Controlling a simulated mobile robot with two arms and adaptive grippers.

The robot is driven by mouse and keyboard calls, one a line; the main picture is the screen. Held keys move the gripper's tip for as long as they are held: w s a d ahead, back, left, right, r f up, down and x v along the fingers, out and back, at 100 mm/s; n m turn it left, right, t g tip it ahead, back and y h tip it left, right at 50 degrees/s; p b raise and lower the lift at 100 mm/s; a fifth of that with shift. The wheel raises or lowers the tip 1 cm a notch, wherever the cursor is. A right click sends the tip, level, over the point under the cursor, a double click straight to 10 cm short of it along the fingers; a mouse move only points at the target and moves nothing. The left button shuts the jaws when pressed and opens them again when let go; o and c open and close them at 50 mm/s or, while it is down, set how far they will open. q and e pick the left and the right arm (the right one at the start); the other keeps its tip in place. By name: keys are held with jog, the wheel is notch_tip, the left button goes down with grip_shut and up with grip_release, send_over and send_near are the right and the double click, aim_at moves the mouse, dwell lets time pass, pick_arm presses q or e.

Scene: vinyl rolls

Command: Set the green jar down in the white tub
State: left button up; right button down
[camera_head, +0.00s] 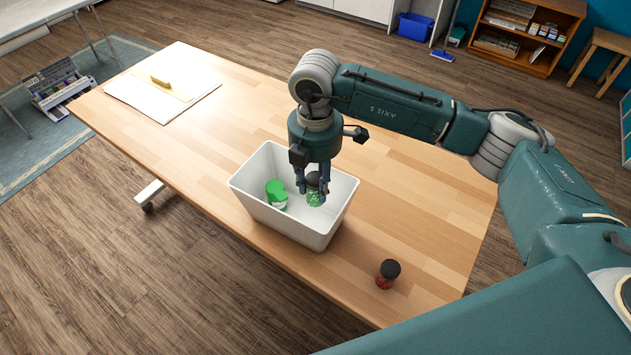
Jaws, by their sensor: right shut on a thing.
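The white tub (251,204) stands on the wooden table near its front edge. My right gripper (313,195) points down over the right part of the tub and is shut on the green jar (314,199). The jar has a dark lid and green contents and is upright, at or below the level of the rim. I cannot tell whether its base touches the tub floor. A green and white container (276,194) is in the tub, left of the jar. My left gripper is not in view.
A jar with red contents and a black lid (386,274) stands on the table (420,220) right of the tub. White sheets with a yellowish tool (160,82) lie at the far left end. The table between sheets and tub is clear.

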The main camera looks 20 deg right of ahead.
jog(key=shift+f, duration=0.25)
dwell(0.3)
jog(key=shift+f+b, duration=1.55)
jog(key=shift+f, duration=0.35)
jog(key=shift+f, duration=0.1)
jog(key=shift+f+b, duration=1.55)
jog(key=shift+f, duration=0.3)
jog(key=shift+f, duration=0.1)
jog(key=shift+f+b, duration=1.45)
jog(key=shift+f, duration=0.45)
jog(key=shift+f, duration=0.15)
jog(key=c, duration=1.2)
grip_release()
